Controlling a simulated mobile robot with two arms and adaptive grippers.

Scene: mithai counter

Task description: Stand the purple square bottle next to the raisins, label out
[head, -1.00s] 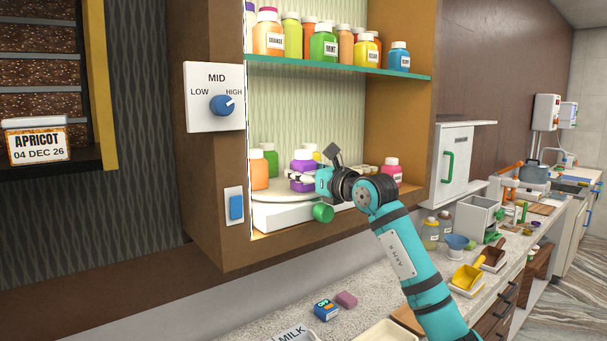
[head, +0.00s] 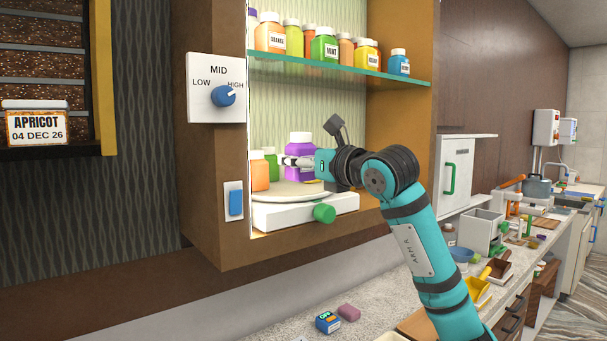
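The purple square bottle (head: 300,171) with a white cap is inside the lit cabinet. It is upright, just above the round cream turntable (head: 290,195). My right gripper (head: 298,161) is shut on it from the right, with its pale fingers across the bottle's front. No label on the bottle shows from here. My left gripper is not in view. I cannot make out anything marked raisins in this view.
Orange (head: 260,171) and green (head: 271,164) bottles stand left of the purple one. A glass shelf (head: 340,70) with several labelled bottles is above. A green knob (head: 324,213) sticks out in front. The cabinet's left side panel (head: 212,160) stands close by.

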